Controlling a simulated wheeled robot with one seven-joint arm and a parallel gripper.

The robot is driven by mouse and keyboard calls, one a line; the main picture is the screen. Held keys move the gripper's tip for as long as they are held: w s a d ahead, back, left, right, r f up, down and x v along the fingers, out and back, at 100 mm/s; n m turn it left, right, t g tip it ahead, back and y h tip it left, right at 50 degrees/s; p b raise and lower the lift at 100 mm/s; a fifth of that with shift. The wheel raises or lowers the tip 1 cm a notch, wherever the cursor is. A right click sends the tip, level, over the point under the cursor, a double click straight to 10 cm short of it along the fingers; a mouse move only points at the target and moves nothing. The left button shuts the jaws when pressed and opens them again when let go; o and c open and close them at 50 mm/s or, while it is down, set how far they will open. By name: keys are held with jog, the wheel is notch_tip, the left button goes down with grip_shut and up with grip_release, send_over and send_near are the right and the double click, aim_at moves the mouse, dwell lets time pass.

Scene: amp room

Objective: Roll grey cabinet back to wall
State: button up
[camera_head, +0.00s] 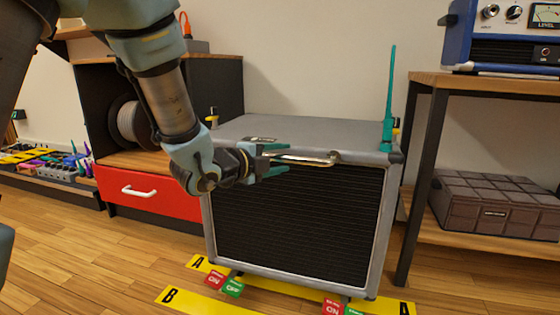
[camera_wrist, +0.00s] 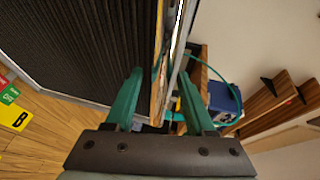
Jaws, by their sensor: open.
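The grey cabinet (camera_head: 290,129) stands upright on the floor in the head view, with a ribbed black front; that front also shows in the wrist view (camera_wrist: 80,45). A metal bar handle (camera_head: 318,159) runs along its top front edge. My gripper (camera_head: 287,158) is open at the handle's left part, one green finger above it and one below. In the wrist view the fingers (camera_wrist: 160,74) lie on either side of the cabinet's edge; contact cannot be told. Red ON and green OFF tags (camera_head: 223,283) sit at the cabinet's base. The wall (camera_head: 310,55) is behind it.
Yellow floor strips marked A (camera_head: 198,264) and B (camera_head: 205,303) lie under and in front of the cabinet. A shelf with a red drawer (camera_head: 150,190) is close at left. A dark-legged rack (camera_head: 422,185) stands close at right. Wood floor in front is clear.

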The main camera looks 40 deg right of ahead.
grip_shut()
dwell(0.4)
dwell(1.0)
